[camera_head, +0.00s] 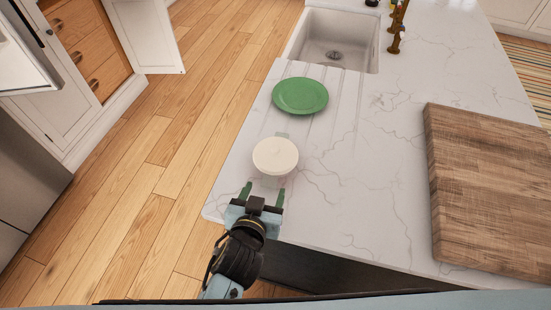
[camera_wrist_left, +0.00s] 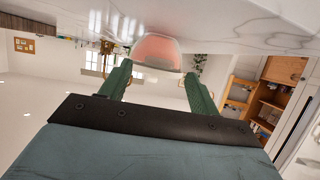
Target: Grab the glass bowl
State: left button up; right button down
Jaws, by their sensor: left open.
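The glass bowl (camera_head: 275,156) stands on the white marble counter near its left front corner, with a round white top facing up in the head view. In the left wrist view the bowl (camera_wrist_left: 158,50) looks clear with a pinkish tint and lies just beyond the fingertips, between their lines. My left gripper (camera_head: 263,191) is open and empty, just in front of the bowl at the counter's edge. Its two green fingers (camera_wrist_left: 158,72) are spread apart, with a gap before the bowl. My right gripper is not in view.
A green plate (camera_head: 300,95) lies behind the bowl, near the sink (camera_head: 334,45). A thick wooden cutting board (camera_head: 490,190) covers the right side of the counter. The counter (camera_head: 350,200) is clear between bowl and board. Wooden floor (camera_head: 150,200) lies to the left.

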aim_at(269, 182)
pick_arm(q)
jog(key=x, duration=0.3)
jog(key=shift+w+d, duration=0.15)
jog(key=shift+w, duration=0.2)
grip_shut()
jog(key=shift+r, duration=0.1)
